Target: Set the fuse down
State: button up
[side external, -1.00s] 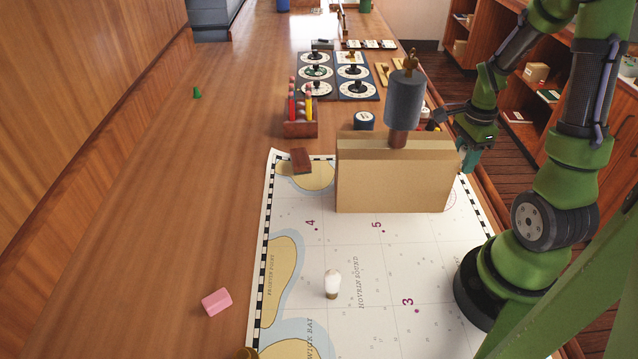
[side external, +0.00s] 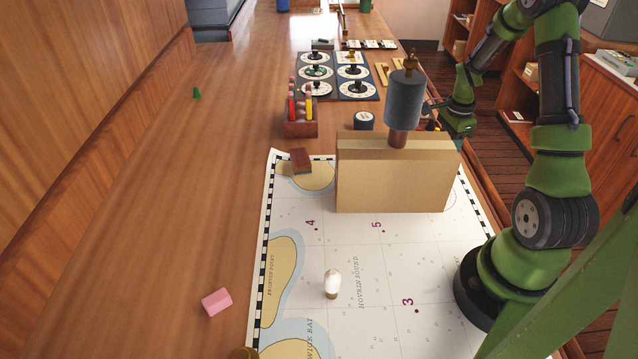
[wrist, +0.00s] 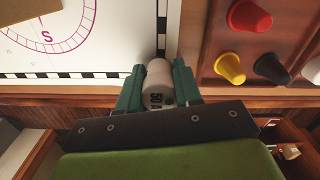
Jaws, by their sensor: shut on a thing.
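The fuse (wrist: 158,84), a pale cylinder with dark "50" lettering, is between the two green fingers of my gripper (wrist: 158,88) in the wrist view. The fingers are shut on its sides. Below it in that view lie the chart's checkered border and the table's wooden edge; I cannot tell its height above them. In the side view my gripper (side external: 458,122) is behind the upright cardboard box (side external: 390,185), near the table's right edge. The fuse cannot be made out there.
A wooden tray with red (wrist: 248,16), yellow (wrist: 229,68), black and white caps lies right of the fuse. The chart (side external: 390,260) bears a small bulb (side external: 332,283). The table's left side is mostly clear.

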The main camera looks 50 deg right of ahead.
jog(key=shift+f, duration=0.1)
jog(key=o, duration=1)
jog(key=shift+o, duration=0.2)
notch_tip(320, 180, up, 12)
jog(key=shift+r, duration=0.15)
